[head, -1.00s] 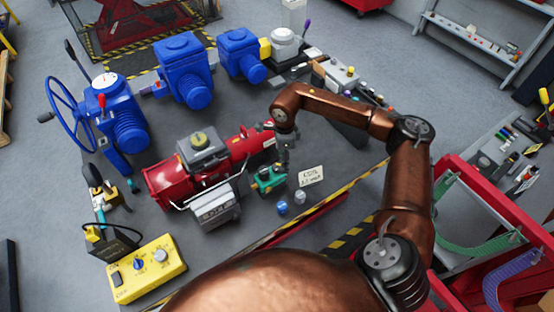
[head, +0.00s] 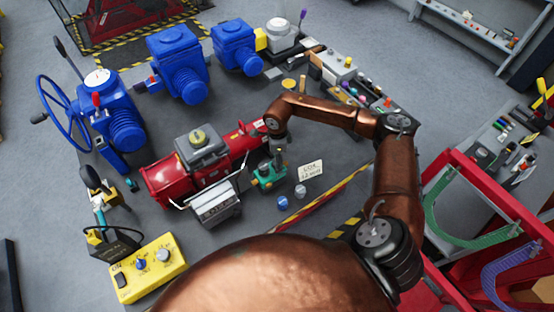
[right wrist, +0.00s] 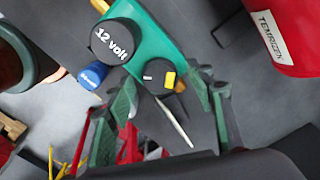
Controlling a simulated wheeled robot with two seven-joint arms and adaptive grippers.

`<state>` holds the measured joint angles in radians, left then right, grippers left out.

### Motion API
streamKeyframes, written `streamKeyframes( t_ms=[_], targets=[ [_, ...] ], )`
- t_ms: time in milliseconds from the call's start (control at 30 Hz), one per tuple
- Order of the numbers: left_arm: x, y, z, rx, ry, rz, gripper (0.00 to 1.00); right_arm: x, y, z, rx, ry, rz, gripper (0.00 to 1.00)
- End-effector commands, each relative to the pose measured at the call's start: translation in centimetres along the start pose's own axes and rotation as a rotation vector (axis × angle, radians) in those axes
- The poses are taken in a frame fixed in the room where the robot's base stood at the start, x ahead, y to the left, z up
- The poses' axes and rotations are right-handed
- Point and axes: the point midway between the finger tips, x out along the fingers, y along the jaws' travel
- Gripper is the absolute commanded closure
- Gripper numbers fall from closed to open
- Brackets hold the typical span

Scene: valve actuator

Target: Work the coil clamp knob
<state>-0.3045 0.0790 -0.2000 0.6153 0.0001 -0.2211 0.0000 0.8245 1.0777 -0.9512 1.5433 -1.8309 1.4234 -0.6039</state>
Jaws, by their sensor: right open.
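A small green valve unit (head: 268,182) stands right of the red actuator. In the right wrist view its green body (right wrist: 152,42) carries a black coil labelled "12 volt" (right wrist: 117,42) and a small dark round knob with a white mark and a yellow part (right wrist: 159,74). I cannot tell for certain whether this is the coil clamp knob. My right gripper (head: 277,154) is directly above the green unit. Its green-padded fingers (right wrist: 166,88) are open, spread either side of the small knob, with no clear contact. My left gripper is not in view.
The red actuator (head: 168,183) is close to the left. A yellow control box (head: 150,280) lies at the front left.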

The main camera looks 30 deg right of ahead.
Motion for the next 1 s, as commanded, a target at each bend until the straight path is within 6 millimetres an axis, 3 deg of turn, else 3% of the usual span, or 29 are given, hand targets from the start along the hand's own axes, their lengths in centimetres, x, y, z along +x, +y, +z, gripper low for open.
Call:
streamKeyframes(
  t_ms=[100,200,600,800,1000],
  targets=[
    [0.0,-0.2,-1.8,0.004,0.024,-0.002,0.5,0.1,0.0,0.1,-0.001,0.0,0.0,0.51],
    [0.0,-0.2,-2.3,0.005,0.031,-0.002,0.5,0.1,0.0,0.1,-0.002,0.0,0.0,0.51],
    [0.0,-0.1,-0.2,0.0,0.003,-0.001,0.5,0.0,0.0,0.1,-0.002,0.0,0.0,0.78],
    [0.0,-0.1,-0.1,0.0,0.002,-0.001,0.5,0.0,0.0,0.1,-0.002,0.0,0.0,0.92],
    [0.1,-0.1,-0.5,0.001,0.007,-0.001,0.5,0.1,-0.1,0.1,0.013,0.0,-0.001,0.93]
  ],
)
